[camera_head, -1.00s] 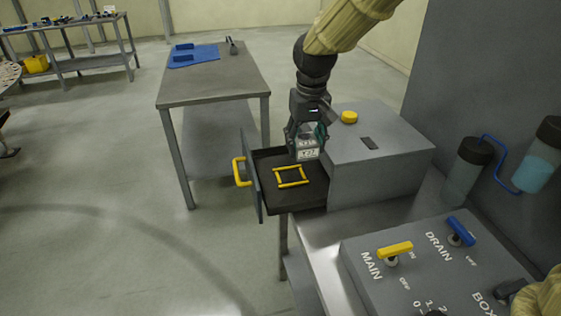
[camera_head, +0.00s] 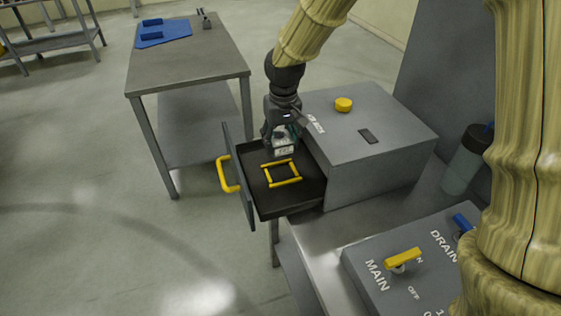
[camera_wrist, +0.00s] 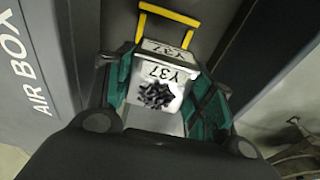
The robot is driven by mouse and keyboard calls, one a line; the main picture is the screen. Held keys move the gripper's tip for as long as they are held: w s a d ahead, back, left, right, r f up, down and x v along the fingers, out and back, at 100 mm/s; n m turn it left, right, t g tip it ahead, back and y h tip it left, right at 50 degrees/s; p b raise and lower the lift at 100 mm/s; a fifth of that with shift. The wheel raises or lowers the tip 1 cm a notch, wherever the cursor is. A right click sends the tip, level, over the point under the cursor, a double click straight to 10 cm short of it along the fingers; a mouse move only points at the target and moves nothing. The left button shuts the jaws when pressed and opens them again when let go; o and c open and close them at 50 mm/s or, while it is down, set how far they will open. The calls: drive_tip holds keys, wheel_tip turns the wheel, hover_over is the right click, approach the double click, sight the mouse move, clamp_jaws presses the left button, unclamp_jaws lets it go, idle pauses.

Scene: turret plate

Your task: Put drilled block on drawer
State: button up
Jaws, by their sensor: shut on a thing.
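The drilled block (camera_head: 284,149) is a light metal block with a printed label. In the wrist view the block (camera_wrist: 154,95) reads Y37 and has a dark patterned patch on its face. My gripper (camera_head: 282,140) is shut on it, with green fingers (camera_wrist: 162,90) on both sides. The block hangs over the open drawer (camera_head: 312,191), near its back. The drawer has a dark floor, a yellow square outline (camera_head: 282,173) and a yellow handle (camera_head: 227,174). I cannot tell exactly how high the block is above the drawer floor.
The grey box (camera_head: 385,150) with a yellow button (camera_head: 344,104) stands right of the drawer. A side table (camera_head: 190,65) with a blue mat (camera_head: 163,33) is behind. A control panel (camera_head: 400,285) with a yellow lever is at front right.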

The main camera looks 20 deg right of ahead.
sight(283, 141)
drive_tip(key=shift+f+p, duration=0.65)
drive_tip(key=shift+f, duration=3.8)
drive_tip(key=shift+s, duration=0.1)
drive_tip(key=o, duration=1.3)
drive_tip(key=shift+f, duration=0.1)
drive_tip(key=shift+s+d+r+b, duration=0.1)
drive_tip(key=shift+s+r+b, duration=0.2)
drive_tip(key=shift+r, duration=1.75)
drive_tip(key=shift+s+a+r+b, duration=0.15)
drive_tip(key=shift+r+b, duration=0.2)
drive_tip(key=shift+r, duration=1.65)
drive_tip(key=shift+s+d+r+b, duration=0.15)
drive_tip(key=shift+s+r+b, duration=0.15)
drive_tip(key=shift+r, duration=1.75)
